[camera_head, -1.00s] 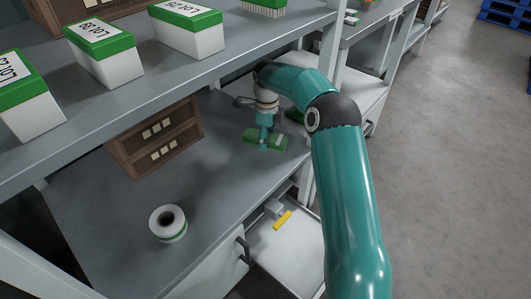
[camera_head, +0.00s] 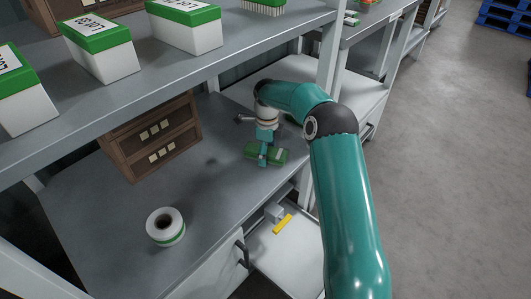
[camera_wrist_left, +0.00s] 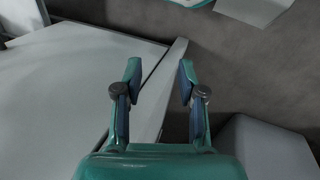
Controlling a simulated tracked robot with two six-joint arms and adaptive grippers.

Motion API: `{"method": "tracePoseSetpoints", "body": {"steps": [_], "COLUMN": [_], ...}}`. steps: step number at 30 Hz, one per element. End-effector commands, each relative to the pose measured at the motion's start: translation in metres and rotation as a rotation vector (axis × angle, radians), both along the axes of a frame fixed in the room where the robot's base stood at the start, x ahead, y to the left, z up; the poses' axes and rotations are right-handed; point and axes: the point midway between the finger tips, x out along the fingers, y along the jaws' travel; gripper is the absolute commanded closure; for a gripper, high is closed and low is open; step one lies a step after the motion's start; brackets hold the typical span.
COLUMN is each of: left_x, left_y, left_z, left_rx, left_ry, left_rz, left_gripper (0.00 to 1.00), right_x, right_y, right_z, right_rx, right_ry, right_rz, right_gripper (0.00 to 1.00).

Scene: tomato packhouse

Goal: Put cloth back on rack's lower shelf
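The cloth (camera_head: 276,155) is a small green folded piece at the right part of the rack's lower shelf (camera_head: 110,222). My right gripper (camera_head: 263,158) points down over it and is shut on it, with a finger across its middle. The gripper hides part of the cloth, and I cannot tell whether the cloth touches the shelf. My left gripper (camera_wrist_left: 159,68) shows only in the left wrist view; its fingers are apart with nothing between them.
A brown crate (camera_head: 152,140) and a white roll with a green band (camera_head: 165,227) stand on the lower shelf. White boxes with green lids (camera_head: 101,50) line the upper shelf (camera_head: 170,78) above. A yellow item (camera_head: 282,224) lies on a white surface below.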

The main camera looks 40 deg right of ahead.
Motion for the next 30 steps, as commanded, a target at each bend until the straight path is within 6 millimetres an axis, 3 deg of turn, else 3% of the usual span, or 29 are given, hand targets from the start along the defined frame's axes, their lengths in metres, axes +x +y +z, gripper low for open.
{"method": "tracePoseSetpoints", "body": {"steps": [10, 22, 30], "left_x": [0.000, 0.000, 0.000], "left_y": [0.000, 0.000, 0.000], "left_z": [0.002, 0.024, 0.028], "left_rx": [0.000, 0.000, 0.000], "left_ry": [0.000, 0.000, 0.000], "left_rz": [0.000, 0.000, 0.000], "left_gripper": [0.60, 0.60, 0.60], "right_x": [0.000, 0.001, 0.001], "right_y": [0.000, 0.000, 0.000], "right_z": [0.005, 0.064, 0.078], "right_rx": [0.000, -0.001, 0.000], "right_ry": [-0.001, -0.003, -0.001], "right_rz": [0.000, 0.000, 0.000], "right_gripper": [0.15, 0.15, 0.15]}}
